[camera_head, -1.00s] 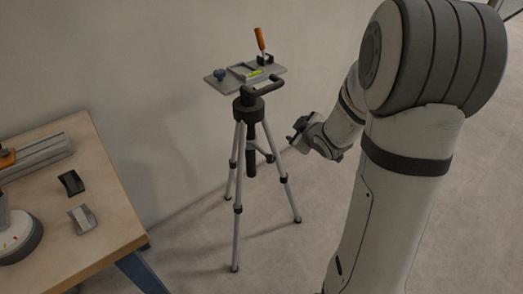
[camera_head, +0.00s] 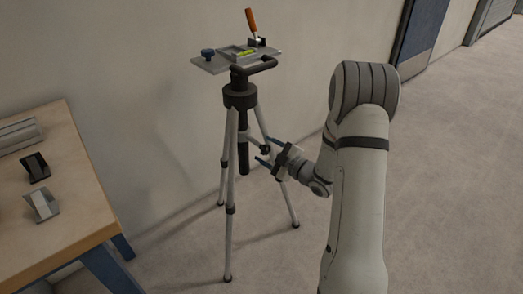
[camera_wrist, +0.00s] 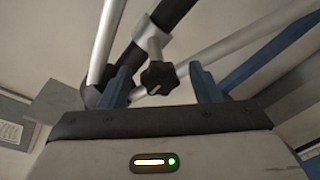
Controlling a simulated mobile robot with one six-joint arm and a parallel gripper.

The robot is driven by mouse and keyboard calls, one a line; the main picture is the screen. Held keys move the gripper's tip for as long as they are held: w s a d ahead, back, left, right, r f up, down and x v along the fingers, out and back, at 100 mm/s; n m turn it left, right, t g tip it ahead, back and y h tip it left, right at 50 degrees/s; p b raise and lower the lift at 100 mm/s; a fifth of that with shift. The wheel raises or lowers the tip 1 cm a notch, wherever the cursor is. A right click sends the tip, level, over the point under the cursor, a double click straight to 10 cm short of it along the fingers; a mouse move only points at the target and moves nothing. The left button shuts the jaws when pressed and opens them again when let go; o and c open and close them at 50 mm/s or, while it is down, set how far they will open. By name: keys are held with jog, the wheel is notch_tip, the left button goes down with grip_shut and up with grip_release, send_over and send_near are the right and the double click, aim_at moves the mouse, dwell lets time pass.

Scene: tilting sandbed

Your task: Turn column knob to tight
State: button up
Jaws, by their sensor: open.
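The tripod (camera_head: 230,185) stands on the floor in the head view, with a black centre column (camera_head: 243,155) between its silver legs. The column knob (camera_wrist: 160,77) is black and lobed, and shows in the wrist view on a silver clamp piece. My gripper (camera_head: 267,151) is at the right of the column, its blue fingers pointing at it. In the wrist view my gripper (camera_wrist: 164,85) is open, with the knob between the two fingers in the picture. I cannot tell whether a finger touches it. The knob is too small to make out in the head view.
The tripod's head plate (camera_head: 238,58) carries a blue knob (camera_head: 208,54), a green level and an orange-handled lever (camera_head: 251,20). A wooden table (camera_head: 75,205) with metal parts stands at the left. A wall is behind the tripod. Open floor lies at the right.

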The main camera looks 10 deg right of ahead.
jog(key=shift+x, duration=1.4)
jog(key=shift+c, duration=0.6)
jog(key=c, duration=0.9)
jog(key=shift+o, duration=0.2)
